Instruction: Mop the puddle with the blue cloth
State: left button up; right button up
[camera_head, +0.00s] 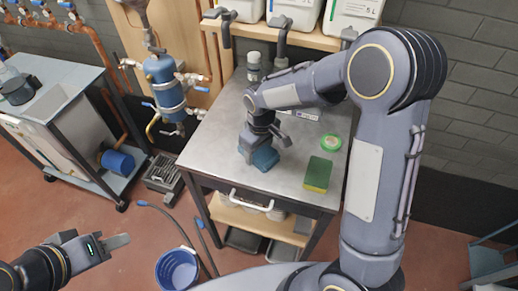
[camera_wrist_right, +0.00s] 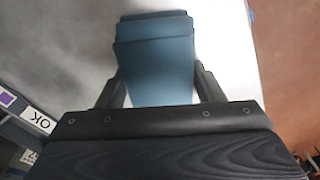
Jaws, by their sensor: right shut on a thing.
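The blue cloth (camera_head: 264,159) is a folded, blocky bundle at the front left part of the metal table (camera_head: 222,128). My right gripper (camera_head: 258,147) points down and is shut on the cloth. In the right wrist view the cloth (camera_wrist_right: 155,62) sticks out between the two dark fingers, over a pale surface. I cannot make out a puddle; the gripper and cloth may hide part of the tabletop. My left gripper (camera_head: 118,242) is low at the left, over the floor and away from the table. Its fingers overlap in this view.
A bottle (camera_head: 253,66) stands at the back. A blue bucket (camera_head: 178,269) is on the floor. A blue cylinder with pipes (camera_head: 165,85) stands left of the table.

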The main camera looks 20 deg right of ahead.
notch_tip(320, 180, up, 2)
jog(key=shift+s+a+r+p, duration=0.1)
jog(key=shift+r+p, duration=0.1)
jog(key=shift+p, duration=0.3)
notch_tip(320, 180, up, 6)
jog(key=p, duration=0.4)
jog(key=shift+f, duration=0.2)
jog(key=shift+f, duration=0.1)
